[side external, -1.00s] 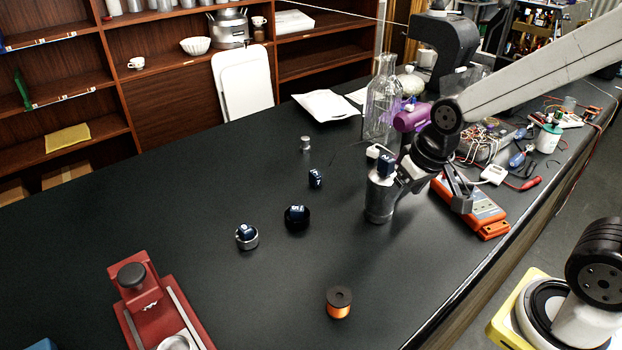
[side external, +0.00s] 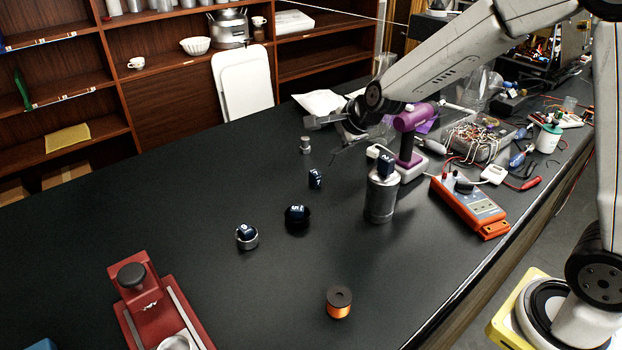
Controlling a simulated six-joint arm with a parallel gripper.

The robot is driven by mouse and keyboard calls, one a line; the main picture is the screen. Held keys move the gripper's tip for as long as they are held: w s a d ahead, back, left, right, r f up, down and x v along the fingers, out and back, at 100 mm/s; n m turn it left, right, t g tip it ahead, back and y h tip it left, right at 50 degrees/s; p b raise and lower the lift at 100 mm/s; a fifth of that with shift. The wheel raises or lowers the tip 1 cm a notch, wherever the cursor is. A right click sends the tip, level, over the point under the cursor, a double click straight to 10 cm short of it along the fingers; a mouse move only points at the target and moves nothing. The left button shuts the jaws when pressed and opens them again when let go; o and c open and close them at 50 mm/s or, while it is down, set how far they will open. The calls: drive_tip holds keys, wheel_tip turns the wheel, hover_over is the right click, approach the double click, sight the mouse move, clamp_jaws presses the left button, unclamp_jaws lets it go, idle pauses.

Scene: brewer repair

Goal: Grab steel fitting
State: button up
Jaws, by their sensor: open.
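A small steel fitting (side external: 305,146) stands upright on the black bench, left of the picture's centre toward the back. My gripper (side external: 316,123) points to the left and shows just above and slightly right of the fitting in the picture. Its jaws are open and empty. A gap shows between the gripper and the fitting, but the depth between them is hard to judge. My wrist hides part of the bench behind it.
Numbered dark blue blocks sit on the bench (side external: 180,200), on a steel canister (side external: 380,205), in a steel ring (side external: 247,242) and in a black ring (side external: 297,224). The left bench is mostly clear.

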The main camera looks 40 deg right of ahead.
sight(306, 140)
drive_tip(key=w+d+f+m+t+h, duration=0.1)
drive_tip(key=w+d+m+t+h, duration=0.15)
drive_tip(key=w+m, duration=0.65)
drive_tip(key=w+d+f+m+t+h, duration=0.1)
drive_tip(key=w+d+m+h, duration=0.4)
drive_tip(key=m, duration=0.7)
drive_tip(key=f, duration=0.3)
drive_tip(key=f+y, duration=0.1)
drive_tip(key=f, duration=0.2)
drive_tip(key=a+f+y, duration=0.1)
drive_tip(key=f, duration=0.2)
drive_tip(key=shift+w+f, duration=0.25)
drive_tip(key=shift+f, duration=0.05)
drive_tip(key=shift+w+d, duration=0.1)
drive_tip(key=shift+x, duration=1.2)
drive_tip(key=shift+w, duration=0.1)
drive_tip(key=shift+x, duration=2.5)
